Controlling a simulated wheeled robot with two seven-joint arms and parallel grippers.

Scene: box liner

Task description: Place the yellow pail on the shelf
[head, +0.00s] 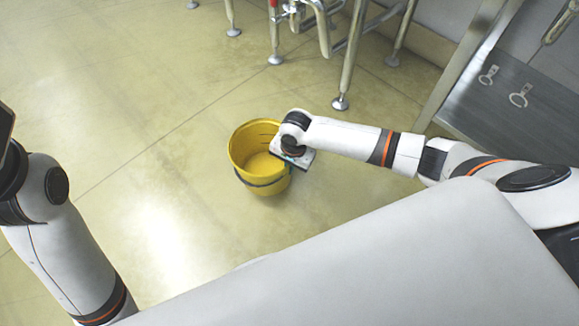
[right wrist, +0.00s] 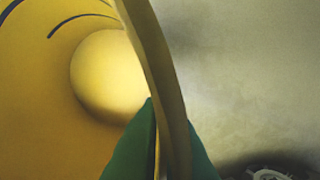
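The yellow pail (head: 246,150) is upright near the middle of the head view, its open top facing up. Its inside and rim fill the left half of the right wrist view (right wrist: 60,100). My right gripper (head: 289,166) is at the pail's right rim. In the right wrist view its green fingers (right wrist: 165,125) are on either side of the pail wall and close against it, with the wall pinched between them. Whether the pail's base touches the floor cannot be told. My left arm shows at the left, but its gripper is out of view. I cannot make out a shelf for certain.
Metal legs and pipes (head: 348,55) stand at the top. A grey metal unit (head: 500,110) with two ring-shaped items is at the upper right. The tiled floor (head: 140,110) left of the pail is clear.

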